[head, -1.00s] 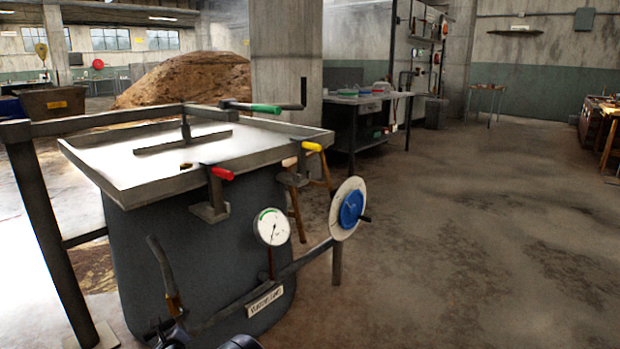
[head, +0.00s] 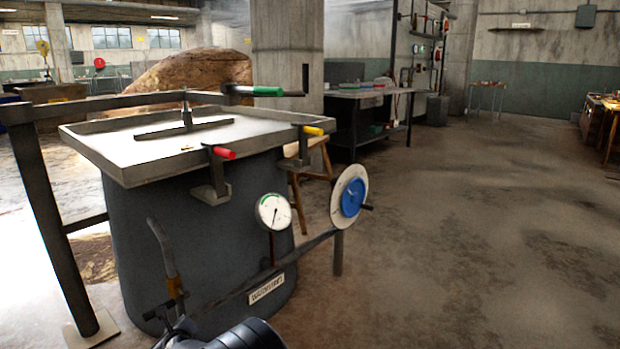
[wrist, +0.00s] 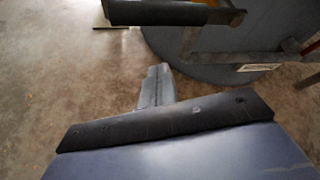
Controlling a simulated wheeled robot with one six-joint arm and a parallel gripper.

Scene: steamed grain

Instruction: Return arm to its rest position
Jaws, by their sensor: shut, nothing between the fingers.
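My arm (head: 240,336) shows only as a dark rounded part at the bottom edge of the head view, in front of the vessel. My gripper (wrist: 157,72) is near the middle of the wrist view, its narrow grey fingers together and empty. It points over bare floor, apart from the vessel. The gripper itself cannot be made out in the head view.
A large grey vessel (head: 205,220) with a flat lid, red, yellow and green handles, a dial gauge (head: 272,211) and a blue handwheel (head: 351,197) stands close ahead. A pipe frame (head: 48,215) stands at left. The floor (head: 470,240) at right is clear.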

